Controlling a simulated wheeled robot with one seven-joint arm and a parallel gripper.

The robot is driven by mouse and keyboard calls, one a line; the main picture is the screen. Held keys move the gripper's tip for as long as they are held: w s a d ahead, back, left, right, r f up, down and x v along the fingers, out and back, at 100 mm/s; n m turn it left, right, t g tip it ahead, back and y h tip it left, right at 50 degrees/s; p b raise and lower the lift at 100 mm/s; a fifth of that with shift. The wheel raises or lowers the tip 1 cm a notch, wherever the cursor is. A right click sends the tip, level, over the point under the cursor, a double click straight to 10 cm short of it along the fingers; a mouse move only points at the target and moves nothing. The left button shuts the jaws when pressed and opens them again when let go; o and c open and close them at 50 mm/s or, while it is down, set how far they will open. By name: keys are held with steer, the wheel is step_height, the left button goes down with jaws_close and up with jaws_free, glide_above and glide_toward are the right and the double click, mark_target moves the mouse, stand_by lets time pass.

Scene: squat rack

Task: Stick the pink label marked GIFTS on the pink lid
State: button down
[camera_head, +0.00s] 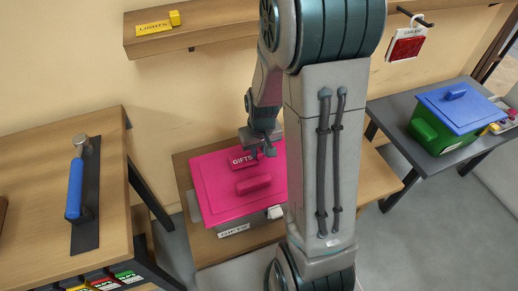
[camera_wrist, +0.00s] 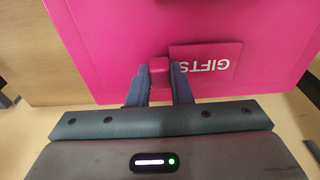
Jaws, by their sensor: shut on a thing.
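The pink label marked GIFTS (camera_head: 242,161) is over the far part of the pink lid (camera_head: 217,184), close to its surface. I cannot tell whether it touches. In the wrist view the label (camera_wrist: 208,62) lies flat along the lid (camera_wrist: 110,35), its white letters upside down. My gripper (camera_head: 262,151) is shut on the label's small pink block (camera_wrist: 159,70), which shows between the two fingers (camera_wrist: 160,78). The lid's raised pink handle (camera_head: 254,185) is just nearer than the label in the head view. My arm hides the lid's right side.
The lid's box has a white GIFTS tag (camera_head: 234,230) and stands on a low wooden shelf. A yellow LIGHTS label (camera_head: 154,27) lies on the wall shelf. A green box with a blue lid (camera_head: 459,108) stands right; a wooden table (camera_head: 35,190) with a blue-handled tool (camera_head: 75,188) stands left.

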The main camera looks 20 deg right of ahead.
steer(key=shift+f+b, duration=0.35)
steer(key=shift+f, duration=0.1)
stand_by(0.5)
steer(key=c, duration=1.2)
jaws_free()
steer(key=shift+c, duration=0.2)
steer(key=shift+r, duration=0.1)
step_height(320, 180, up, 14)
steer(key=s+p, duration=0.1)
steer(key=p, duration=0.1)
steer(key=shift+s+f+p, duration=0.2)
steer(key=shift+s+p, duration=0.1)
steer(key=shift+p, duration=0.05)
